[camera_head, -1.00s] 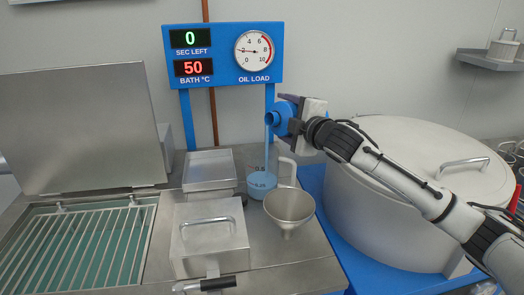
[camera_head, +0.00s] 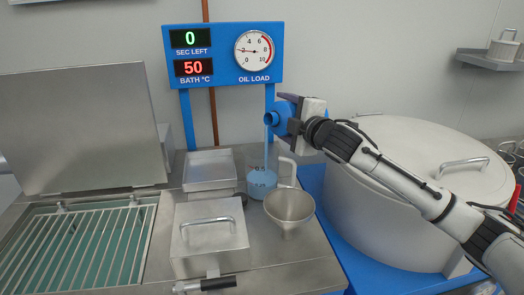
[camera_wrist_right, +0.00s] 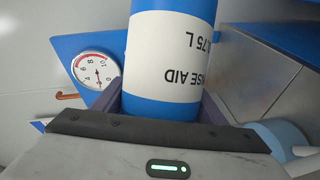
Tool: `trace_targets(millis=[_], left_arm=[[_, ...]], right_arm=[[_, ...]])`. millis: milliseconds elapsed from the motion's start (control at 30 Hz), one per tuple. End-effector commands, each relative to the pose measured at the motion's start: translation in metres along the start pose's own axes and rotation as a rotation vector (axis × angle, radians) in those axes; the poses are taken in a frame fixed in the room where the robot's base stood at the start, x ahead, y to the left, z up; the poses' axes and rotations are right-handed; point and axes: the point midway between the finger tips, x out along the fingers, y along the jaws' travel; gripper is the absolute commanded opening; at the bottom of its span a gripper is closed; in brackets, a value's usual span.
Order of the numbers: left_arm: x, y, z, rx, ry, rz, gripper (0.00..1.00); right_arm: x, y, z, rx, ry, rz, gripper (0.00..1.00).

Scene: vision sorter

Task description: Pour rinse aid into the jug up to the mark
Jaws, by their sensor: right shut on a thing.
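My right gripper (camera_head: 298,122) is shut on the blue and white rinse aid bottle (camera_head: 279,118) and holds it tipped on its side above the jug. In the right wrist view the bottle (camera_wrist_right: 168,60) fills the space between the fingers, its label upside down. A thin blue stream runs from its mouth down into the clear jug (camera_head: 264,163). The jug stands upright on the steel top with its handle to the right. Blue liquid lies in its lower part, its surface near the lower printed figure; a higher mark shows above it. The left gripper is not in view.
A steel funnel (camera_head: 289,208) stands just in front of the jug. A lidded steel box (camera_head: 209,240) and a tray (camera_head: 210,170) are at its left. A large round lidded vessel (camera_head: 410,180) fills the right. The display panel (camera_head: 222,55) reads 0 and 50.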

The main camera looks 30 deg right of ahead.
Motion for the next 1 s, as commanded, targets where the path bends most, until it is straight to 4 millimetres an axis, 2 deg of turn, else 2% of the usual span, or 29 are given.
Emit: trace_targets(millis=[600, 667, 700, 733, 833, 867, 900, 1000], left_arm=[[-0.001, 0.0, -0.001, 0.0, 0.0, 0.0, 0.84], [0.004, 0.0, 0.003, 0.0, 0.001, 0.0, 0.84], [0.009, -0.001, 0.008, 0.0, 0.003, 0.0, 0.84], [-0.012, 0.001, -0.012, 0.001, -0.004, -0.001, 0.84], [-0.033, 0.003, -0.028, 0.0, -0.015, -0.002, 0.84], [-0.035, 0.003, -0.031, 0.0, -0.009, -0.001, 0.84], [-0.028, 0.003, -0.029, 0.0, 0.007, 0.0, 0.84], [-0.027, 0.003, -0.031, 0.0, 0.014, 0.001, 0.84]], right_arm=[[-0.001, 0.004, -0.002, -0.015, 0.001, 0.011, 0.15], [0.001, -0.002, 0.004, 0.027, 0.002, -0.002, 0.15], [0.004, -0.011, 0.012, 0.107, 0.005, -0.027, 0.15], [0.001, 0.009, 0.004, 0.151, 0.011, -0.042, 0.15], [-0.001, 0.011, -0.002, 0.294, 0.023, -0.089, 0.15], [-0.001, 0.009, -0.002, 0.325, 0.024, -0.097, 0.15], [0.0, 0.002, -0.001, 0.37, 0.029, -0.106, 0.15], [0.0, 0.0, -0.002, 0.383, 0.03, -0.112, 0.15]])
